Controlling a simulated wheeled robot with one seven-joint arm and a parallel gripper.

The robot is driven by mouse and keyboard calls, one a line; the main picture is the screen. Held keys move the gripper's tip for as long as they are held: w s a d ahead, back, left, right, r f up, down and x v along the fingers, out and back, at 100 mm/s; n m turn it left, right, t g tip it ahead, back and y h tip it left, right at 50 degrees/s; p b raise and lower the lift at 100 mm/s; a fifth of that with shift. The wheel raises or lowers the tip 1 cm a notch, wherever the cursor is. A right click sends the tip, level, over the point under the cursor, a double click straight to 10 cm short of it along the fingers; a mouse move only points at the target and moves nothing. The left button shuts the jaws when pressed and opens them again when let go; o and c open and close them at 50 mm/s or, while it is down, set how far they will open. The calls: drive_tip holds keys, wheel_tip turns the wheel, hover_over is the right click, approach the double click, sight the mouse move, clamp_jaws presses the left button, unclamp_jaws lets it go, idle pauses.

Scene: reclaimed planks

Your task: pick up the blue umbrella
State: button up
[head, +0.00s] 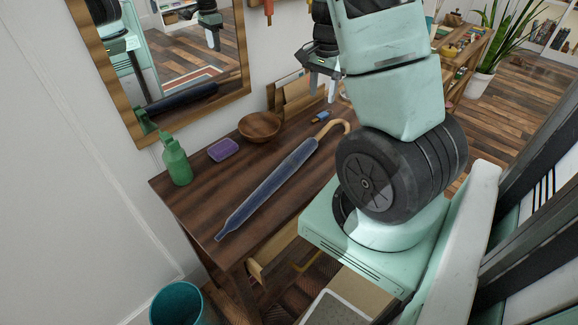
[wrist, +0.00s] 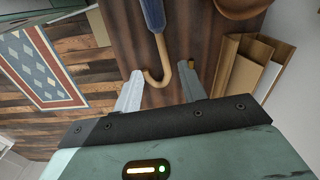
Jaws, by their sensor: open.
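The blue umbrella (head: 270,187) lies furled on the dark wooden table (head: 200,205), tip toward the near left and its curved light-wood handle toward the back right. In the wrist view the umbrella (wrist: 151,14) enters from the top, and its hooked handle (wrist: 160,68) shows in the gap between my fingertips. My gripper (head: 322,82) is open and empty, raised above the back of the table in the head view. It also shows in the wrist view (wrist: 160,75), fingers apart on either side of the hook. I see no contact with the umbrella.
A wooden bowl (head: 260,126), a purple item (head: 223,149), a green pump bottle (head: 175,161) and a small blue item (head: 321,117) stand on the table. A teal bin (head: 178,304) is below.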

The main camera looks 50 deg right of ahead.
sight(317, 136)
wheel_tip(317, 136, down, 16)
drive_tip(key=shift+w+f, duration=0.1)
idle(0.5)
clamp_jaws()
